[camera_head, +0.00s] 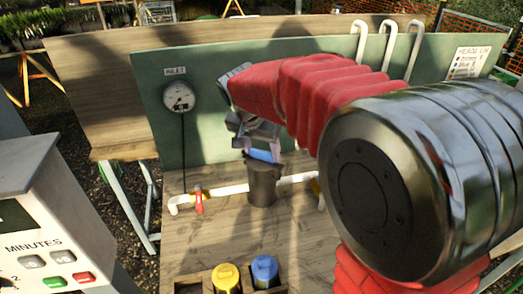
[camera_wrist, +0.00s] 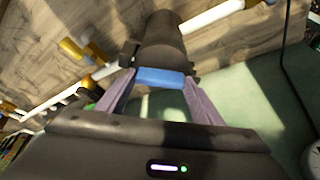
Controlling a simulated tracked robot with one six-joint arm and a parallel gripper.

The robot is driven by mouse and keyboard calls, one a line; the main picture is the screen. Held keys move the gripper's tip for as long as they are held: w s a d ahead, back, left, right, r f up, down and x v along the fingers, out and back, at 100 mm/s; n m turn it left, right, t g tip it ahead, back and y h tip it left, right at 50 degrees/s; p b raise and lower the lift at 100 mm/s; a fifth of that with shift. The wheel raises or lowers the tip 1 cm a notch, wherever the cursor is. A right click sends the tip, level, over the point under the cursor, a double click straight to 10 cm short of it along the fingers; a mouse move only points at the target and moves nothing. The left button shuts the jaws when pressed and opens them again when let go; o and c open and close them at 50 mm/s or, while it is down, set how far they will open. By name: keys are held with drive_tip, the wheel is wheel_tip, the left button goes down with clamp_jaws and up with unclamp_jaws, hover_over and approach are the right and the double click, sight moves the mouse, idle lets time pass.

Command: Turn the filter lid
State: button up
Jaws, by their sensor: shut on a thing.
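The filter is a dark grey upright cylinder (camera_head: 262,185) set in the white pipe run on the wooden bench. It also shows in the wrist view (camera_wrist: 158,45). Its blue lid (camera_head: 263,155) is on top, partly covered by my fingers. In the wrist view the blue lid (camera_wrist: 160,78) lies between my two purple fingers. My gripper (camera_head: 262,151) reaches down from above and is shut on the lid; the wrist view also shows the gripper (camera_wrist: 158,84). I cannot tell how far the lid is turned.
A white pipe (camera_head: 235,188) with a red-handled valve (camera_head: 198,200) runs beside the filter. A round gauge (camera_head: 178,97) hangs on the green board (camera_head: 150,90). Yellow (camera_head: 226,277) and blue (camera_head: 265,270) topped items stand in a wooden holder at the front. A box marked MINUTES (camera_head: 40,225) stands left.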

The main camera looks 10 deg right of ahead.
drive_tip(key=shift+m+g+h, duration=0.3)
drive_tip(key=shift+m, duration=0.8)
drive_tip(key=o, duration=1.2)
drive_tip(key=shift+a, duration=0.1)
drive_tip(key=v, duration=1.3)
drive_tip(key=shift+s+a+r, duration=0.1)
drive_tip(key=shift+s+r, duration=0.05)
drive_tip(key=shift+r, duration=0.1)
